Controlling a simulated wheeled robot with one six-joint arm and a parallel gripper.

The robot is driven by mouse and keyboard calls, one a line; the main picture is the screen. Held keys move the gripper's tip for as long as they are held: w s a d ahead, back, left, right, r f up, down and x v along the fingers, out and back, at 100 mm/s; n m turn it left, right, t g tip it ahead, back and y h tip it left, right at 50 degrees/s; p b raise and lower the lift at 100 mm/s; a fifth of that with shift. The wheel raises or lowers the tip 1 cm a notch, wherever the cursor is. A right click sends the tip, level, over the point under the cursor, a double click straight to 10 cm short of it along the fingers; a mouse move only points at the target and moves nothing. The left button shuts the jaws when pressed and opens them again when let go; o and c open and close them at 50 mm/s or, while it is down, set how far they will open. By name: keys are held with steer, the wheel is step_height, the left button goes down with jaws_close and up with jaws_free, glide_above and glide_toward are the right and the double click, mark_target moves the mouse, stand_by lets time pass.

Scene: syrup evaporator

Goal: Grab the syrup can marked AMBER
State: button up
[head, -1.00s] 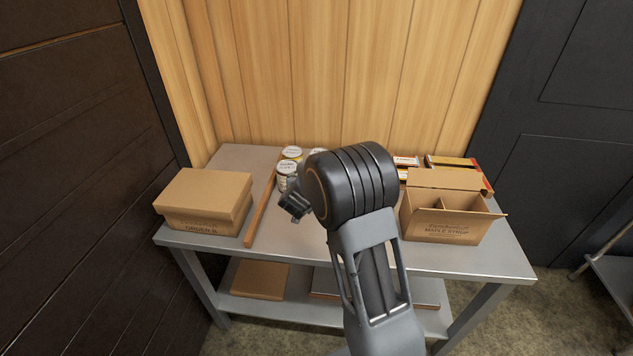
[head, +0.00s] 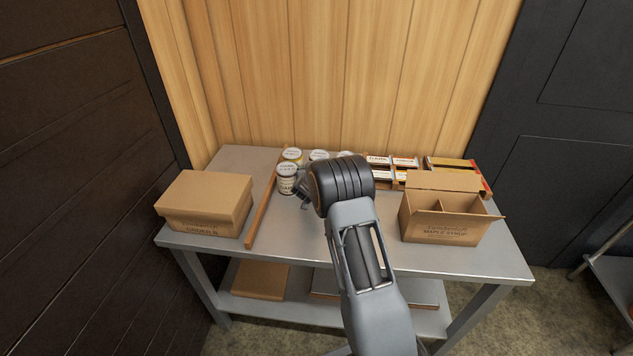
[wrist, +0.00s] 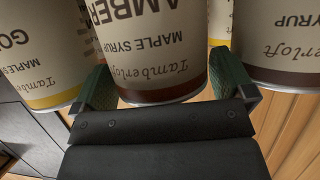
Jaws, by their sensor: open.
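The syrup can marked AMBER (wrist: 150,45) fills the middle of the wrist view, upside down in the picture, with a cream label and a brown band. My gripper (wrist: 165,75) is open, its green-padded fingers on either side of this can; I cannot tell whether they touch it. In the head view my gripper (head: 304,190) is low over the table beside the front can (head: 286,181), partly hidden by my wrist. The lettering there is too small to tell which can is AMBER.
A can with a yellow band (wrist: 40,60) and another brown-banded can (wrist: 280,45) stand close beside the fingers. On the table are a closed carton (head: 205,200), a wooden strip (head: 262,212), an open divided carton (head: 440,230) and several labelled racks (head: 405,162) at the back.

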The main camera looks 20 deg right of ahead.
steer(key=shift+w+d+f, duration=0.1)
steer(key=shift+w, duration=0.1)
steer(key=c, duration=1.1)
steer(key=shift+c, duration=0.4)
steer(key=shift+r, duration=0.2)
